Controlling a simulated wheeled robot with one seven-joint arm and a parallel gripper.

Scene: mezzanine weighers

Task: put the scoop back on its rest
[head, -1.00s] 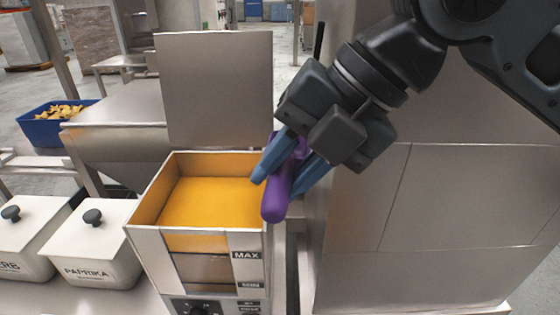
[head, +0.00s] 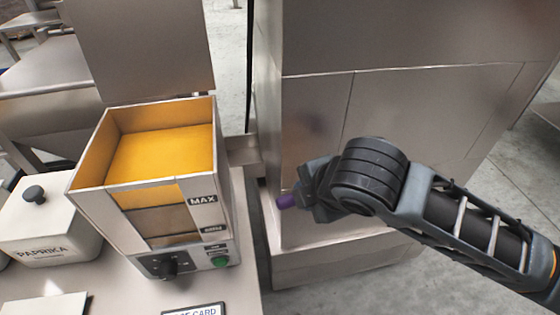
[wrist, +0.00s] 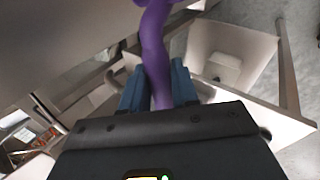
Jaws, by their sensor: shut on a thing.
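The purple scoop (wrist: 154,45) is held between the blue fingers of my gripper (wrist: 157,88) in the wrist view. Its handle runs up from between the fingers, and its far end is cut off by the top edge. In the head view only a short purple end of the scoop (head: 287,201) shows, left of my gripper (head: 304,190), which is low in front of the steel cabinet and right of the hopper. My wrist hides most of the fingers there. I cannot pick out the scoop's rest with certainty in either view.
The open hopper (head: 88,178), holding orange powder and marked MAX, stands on the bench at left. A small metal ledge (head: 243,151) juts out behind its right side. The lidded PAPRIKA tub (head: 40,225) is further left. The tall steel cabinet (head: 400,110) bounds the far side.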

